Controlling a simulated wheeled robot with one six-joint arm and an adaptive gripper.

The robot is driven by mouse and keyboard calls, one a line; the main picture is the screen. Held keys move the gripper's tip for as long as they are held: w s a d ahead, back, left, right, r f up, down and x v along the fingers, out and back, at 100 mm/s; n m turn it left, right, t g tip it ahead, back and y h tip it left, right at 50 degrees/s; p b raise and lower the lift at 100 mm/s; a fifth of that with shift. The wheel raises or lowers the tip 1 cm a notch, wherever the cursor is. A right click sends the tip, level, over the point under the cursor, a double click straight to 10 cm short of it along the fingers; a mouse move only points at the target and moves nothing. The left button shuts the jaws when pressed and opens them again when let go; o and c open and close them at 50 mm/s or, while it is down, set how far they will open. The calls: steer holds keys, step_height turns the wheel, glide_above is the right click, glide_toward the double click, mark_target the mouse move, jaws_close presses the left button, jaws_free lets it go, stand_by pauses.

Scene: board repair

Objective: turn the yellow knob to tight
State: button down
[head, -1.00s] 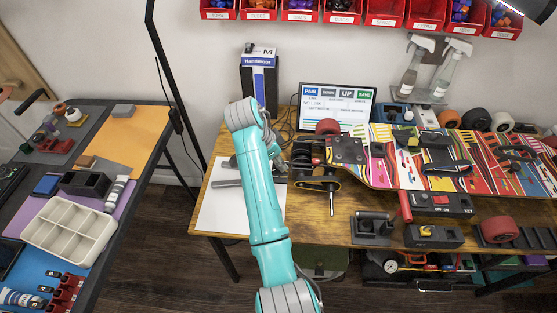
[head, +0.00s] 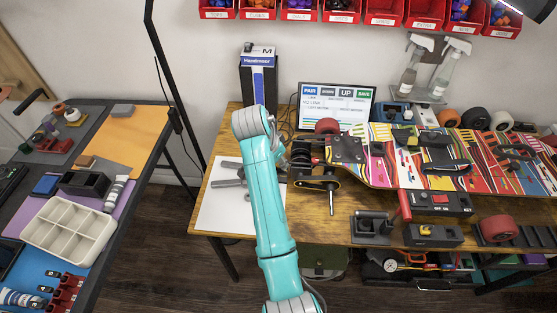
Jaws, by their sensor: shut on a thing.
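My turquoise arm reaches over the left end of the workbench, and its grey wrist hides much of my gripper (head: 299,160). The gripper is at the dark metal parts by the left end of the skateboard deck (head: 380,160). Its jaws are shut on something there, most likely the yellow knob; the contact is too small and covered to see. A little yellow shows among those dark parts. I cannot tell how far the knob is turned.
A screen (head: 338,105) stands behind the deck. White paper (head: 222,215) with grey tools lies left of my arm. A side table with a compartment tray (head: 68,229) stands left.

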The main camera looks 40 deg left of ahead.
steer(key=c, duration=0.9)
jaws_free()
steer(key=v, duration=0.7)
steer(key=shift+r, duration=0.2)
steer(key=shift+s+a, duration=0.1)
